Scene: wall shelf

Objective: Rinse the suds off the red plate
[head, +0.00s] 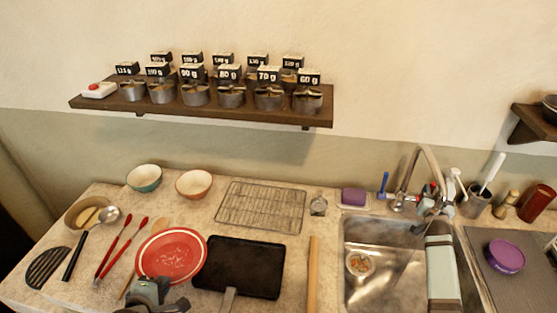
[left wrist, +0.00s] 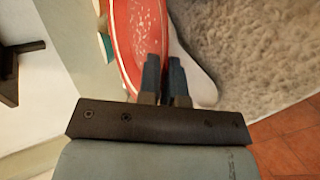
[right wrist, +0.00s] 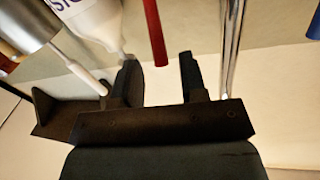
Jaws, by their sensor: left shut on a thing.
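The red plate (head: 172,252) has whitish suds marks across its face. In the head view it is over the counter, left of the black tray; it also shows in the left wrist view (left wrist: 138,35). My left gripper (head: 157,282) is shut on the plate's near rim, its fingers (left wrist: 164,75) close together there. My right gripper (head: 426,212) is at the chrome tap (head: 410,180) behind the sink (head: 385,285). In the right wrist view its fingers (right wrist: 158,75) are apart, with a red rod (right wrist: 155,30) beyond the gap; I cannot tell whether they touch.
The black tray (head: 240,266) and a wooden rolling pin (head: 314,270) lie between plate and sink. Red tongs (head: 120,247) lie left of the plate. A wire rack (head: 262,205) lies behind. A purple sponge (head: 354,196) is beside the tap.

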